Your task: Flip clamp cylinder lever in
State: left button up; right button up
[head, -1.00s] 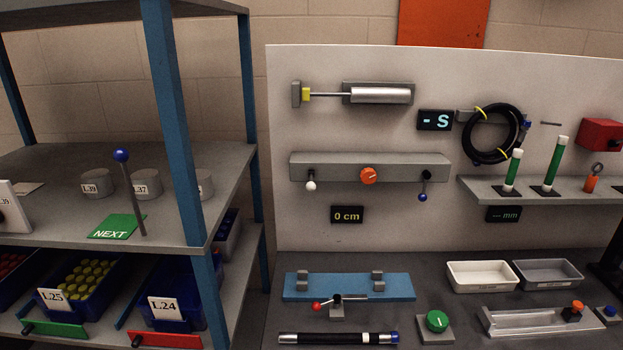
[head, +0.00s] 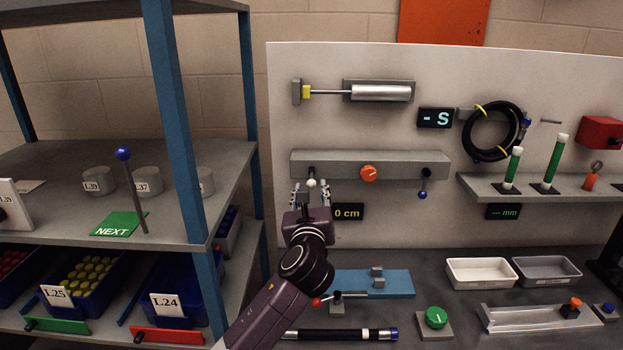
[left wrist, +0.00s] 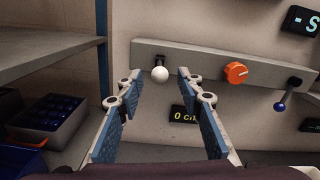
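The clamp cylinder (head: 380,93) is mounted high on the white panel, its rod reaching left to a yellow tip (head: 306,92) by a grey block. Below it a grey bar carries a white-knobbed lever (head: 311,183) at left, an orange dial (head: 369,173) and a blue-knobbed lever (head: 423,194) at right. Both levers hang down. My left gripper (head: 311,190) is raised in front of the white knob. In the left wrist view it is open, and the white knob (left wrist: 160,74) shows ahead between the fingertips, apparently untouched. My right gripper is not in view.
A "0 cm" display (head: 348,213) is just right of my left gripper. A blue-post shelf (head: 180,120) with bins stands at left.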

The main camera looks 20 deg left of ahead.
aim_at(311, 184)
pick_arm(q)
jog(key=shift+p+x, duration=0.6)
jog(key=shift+x, duration=2.95)
jog(key=shift+f, duration=0.15)
grip_shut()
